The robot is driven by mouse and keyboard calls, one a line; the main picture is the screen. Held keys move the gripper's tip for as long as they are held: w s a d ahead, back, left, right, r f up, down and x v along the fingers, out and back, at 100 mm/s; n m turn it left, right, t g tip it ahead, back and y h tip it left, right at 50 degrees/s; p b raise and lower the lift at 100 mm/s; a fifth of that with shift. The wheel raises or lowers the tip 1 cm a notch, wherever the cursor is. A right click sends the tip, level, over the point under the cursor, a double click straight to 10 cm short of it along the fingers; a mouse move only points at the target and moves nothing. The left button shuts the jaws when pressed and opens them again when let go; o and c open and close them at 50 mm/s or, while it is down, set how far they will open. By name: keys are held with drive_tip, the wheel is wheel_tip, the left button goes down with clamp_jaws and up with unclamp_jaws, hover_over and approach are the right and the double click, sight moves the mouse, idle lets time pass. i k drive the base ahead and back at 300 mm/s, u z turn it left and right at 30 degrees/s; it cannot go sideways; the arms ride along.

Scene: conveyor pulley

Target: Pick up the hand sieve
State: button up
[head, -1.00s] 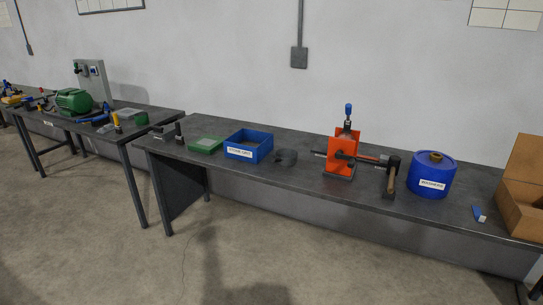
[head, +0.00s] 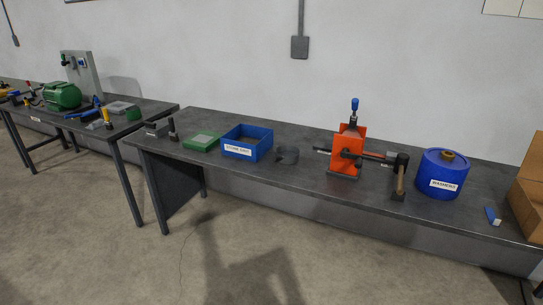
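I cannot pick out the hand sieve with certainty. A flat green square item (head: 201,141) with a pale grey centre lies on the near workbench, left of a blue open box (head: 247,153). It may be the sieve, but it is too small to tell. A similar pale square item (head: 118,106) lies on the far-left bench beside a small green block (head: 134,113). My gripper is not in view.
The near workbench (head: 290,187) also holds an orange press (head: 346,154), a hammer (head: 399,180), a blue drum (head: 441,181) and a cardboard box (head: 525,205). A green motor (head: 62,96) stands on the left bench (head: 95,131). The floor (head: 110,235) in front is clear.

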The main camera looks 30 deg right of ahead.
sight(284, 154)
drive_tip(key=u, duration=0.75)
drive_tip(key=i, duration=0.85)
drive_tip(key=u, duration=0.4)
